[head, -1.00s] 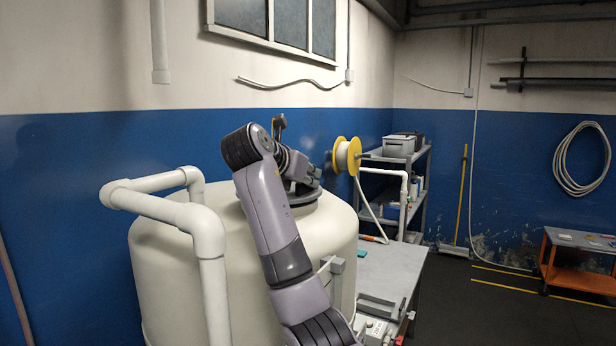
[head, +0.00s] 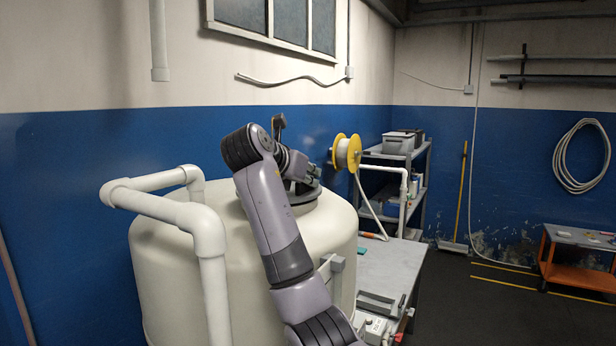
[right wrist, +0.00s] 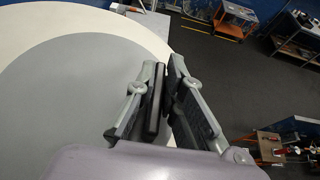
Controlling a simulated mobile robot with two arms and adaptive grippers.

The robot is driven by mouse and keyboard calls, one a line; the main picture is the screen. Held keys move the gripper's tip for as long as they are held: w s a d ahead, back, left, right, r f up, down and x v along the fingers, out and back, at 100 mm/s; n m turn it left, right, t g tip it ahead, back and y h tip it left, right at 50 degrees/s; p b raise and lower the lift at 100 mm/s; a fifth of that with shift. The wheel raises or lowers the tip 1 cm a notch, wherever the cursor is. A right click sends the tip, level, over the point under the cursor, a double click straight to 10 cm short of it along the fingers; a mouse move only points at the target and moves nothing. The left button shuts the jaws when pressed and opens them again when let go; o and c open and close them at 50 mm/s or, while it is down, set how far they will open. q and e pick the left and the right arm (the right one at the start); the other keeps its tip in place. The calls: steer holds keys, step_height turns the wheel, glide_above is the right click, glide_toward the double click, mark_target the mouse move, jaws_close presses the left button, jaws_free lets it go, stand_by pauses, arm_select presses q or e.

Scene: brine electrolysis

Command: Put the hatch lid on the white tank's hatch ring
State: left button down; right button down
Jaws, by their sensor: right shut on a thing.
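The white tank (head: 270,255) stands left of centre in the head view. My right gripper (head: 312,174) reaches low over its top, shut on the hatch lid, a dark round piece (head: 306,200) directly below the fingers. The arm hides much of it. I cannot separate the lid from the hatch ring there, or tell whether they touch. In the right wrist view my right gripper (right wrist: 165,85) has its fingers close together, with a dark narrow bar between them. A large grey round surface (right wrist: 70,100) lies beside them over the cream tank top. My left gripper is not in view.
White pipes (head: 208,238) rise close in front of the tank's left side. A yellow-flanged spool (head: 347,153) appears just right of the gripper. A grey bench (head: 388,268) and a loaded shelf rack (head: 420,190) stand to the right.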

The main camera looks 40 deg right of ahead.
steer(key=shift+f, duration=0.45)
stand_by(0.5)
steer(key=c, duration=1.6)
jaws_free()
